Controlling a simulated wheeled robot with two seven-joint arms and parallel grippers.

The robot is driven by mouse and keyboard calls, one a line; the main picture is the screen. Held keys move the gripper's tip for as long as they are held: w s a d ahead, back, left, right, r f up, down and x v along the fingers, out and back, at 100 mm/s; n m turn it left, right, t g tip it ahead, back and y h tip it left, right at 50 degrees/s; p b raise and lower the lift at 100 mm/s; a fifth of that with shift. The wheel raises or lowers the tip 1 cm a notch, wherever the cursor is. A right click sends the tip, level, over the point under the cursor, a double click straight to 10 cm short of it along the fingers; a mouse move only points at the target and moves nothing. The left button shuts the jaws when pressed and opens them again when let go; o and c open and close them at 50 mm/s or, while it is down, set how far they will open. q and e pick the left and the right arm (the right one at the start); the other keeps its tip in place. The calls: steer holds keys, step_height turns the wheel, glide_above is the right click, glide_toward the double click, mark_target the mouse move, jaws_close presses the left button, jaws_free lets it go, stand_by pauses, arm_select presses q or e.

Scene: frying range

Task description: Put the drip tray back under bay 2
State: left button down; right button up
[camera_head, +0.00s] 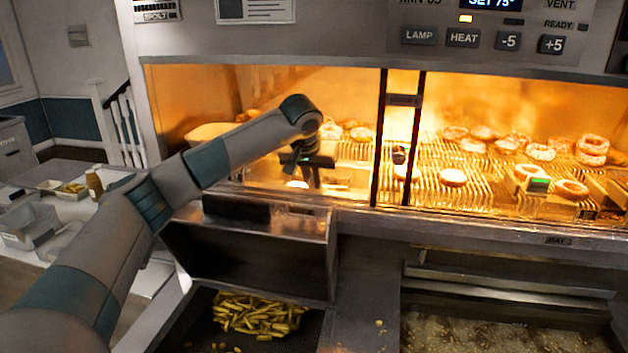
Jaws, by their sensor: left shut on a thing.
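The exact contact between fingers and tray is too small and dark to make out. A label reading bay 2 (558,241) is on the ledge under the right bay. My right gripper is not in view.
A lit cabinet holds doughnuts (541,151) on wire racks (440,190), split by a dark upright (397,140). Below are a chip bin (258,314) and a bubbling fryer (500,325). A side table (75,205) with containers stands at the left.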

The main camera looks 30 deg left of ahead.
arm_select(q)
steer(key=c, duration=1.9)
jaws_free()
steer(key=shift+r, duration=0.1)
steer(key=shift+s+d+r, duration=0.1)
steer(key=shift+s+r, duration=0.05)
steer(key=shift+r, duration=0.25)
steer(key=shift+b+v, duration=1.95)
steer(key=shift+v, duration=3.65)
steer(key=shift+f, duration=0.1)
